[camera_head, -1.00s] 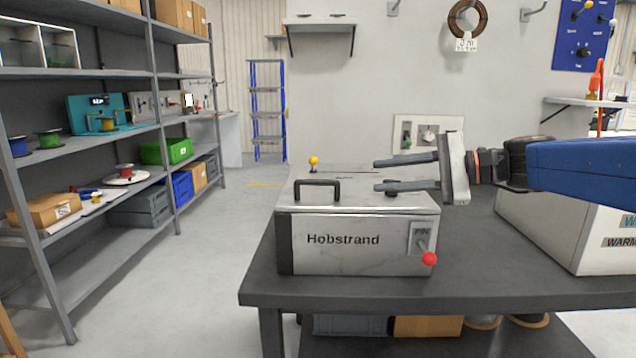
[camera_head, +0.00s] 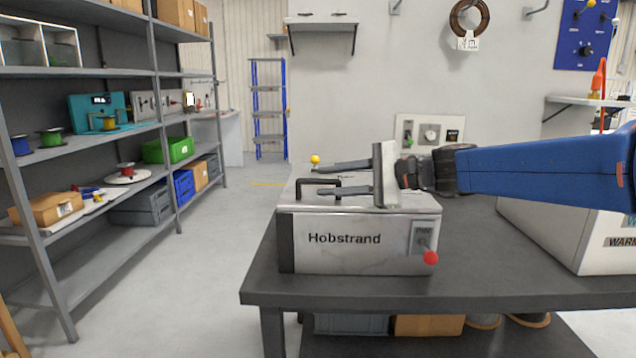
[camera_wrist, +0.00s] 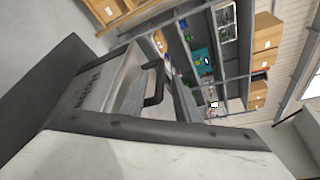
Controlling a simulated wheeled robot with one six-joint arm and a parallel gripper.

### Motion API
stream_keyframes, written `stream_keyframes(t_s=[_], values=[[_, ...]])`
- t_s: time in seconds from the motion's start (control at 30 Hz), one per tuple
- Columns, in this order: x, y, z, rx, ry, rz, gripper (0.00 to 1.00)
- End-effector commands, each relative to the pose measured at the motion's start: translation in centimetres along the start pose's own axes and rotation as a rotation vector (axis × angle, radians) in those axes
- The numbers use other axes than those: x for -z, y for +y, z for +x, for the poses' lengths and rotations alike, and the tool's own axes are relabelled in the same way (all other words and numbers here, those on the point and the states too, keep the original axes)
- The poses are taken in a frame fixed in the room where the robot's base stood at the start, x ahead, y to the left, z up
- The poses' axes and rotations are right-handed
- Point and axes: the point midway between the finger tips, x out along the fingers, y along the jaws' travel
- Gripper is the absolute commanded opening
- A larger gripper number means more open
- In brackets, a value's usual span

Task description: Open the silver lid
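The silver lid (camera_head: 410,209) lies shut on top of the silver box marked Hobstrand (camera_head: 345,255), which stands on the dark table. A dark bar handle (camera_head: 300,186) rises from the lid's left part. The handle (camera_wrist: 154,82) also shows in the wrist view, beyond the dark front edge of my gripper's body. My gripper (camera_head: 317,180) is open and empty, its two fingers pointing left, one farther back than the other. In the head view the nearer finger overlaps the handle's right part. I cannot tell whether they touch.
A red knob (camera_head: 431,258) sticks out at the box's front right. A yellow ball (camera_head: 315,159) stands behind the box. A white cabinet (camera_head: 560,235) is on the table's right. The table (camera_head: 480,265) is bare between them. Shelves (camera_head: 150,130) with reels stand at left.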

Motion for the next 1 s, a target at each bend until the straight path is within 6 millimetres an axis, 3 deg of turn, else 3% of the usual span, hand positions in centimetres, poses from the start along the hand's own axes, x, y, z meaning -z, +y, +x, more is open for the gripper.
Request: stream_keyframes(t_s=[0.3, 0.67, 0.8, 1.0], values=[[0.0, 0.0, 3.0, 0.000, -0.001, 0.000, 0.29], [0.0, 0.0, 3.4, 0.001, 0.000, -0.001, 0.29], [0.0, 0.0, 3.4, 0.001, 0.000, -0.001, 0.01], [0.0, 0.0, 3.3, 0.000, 0.000, 0.000, 0.00]])
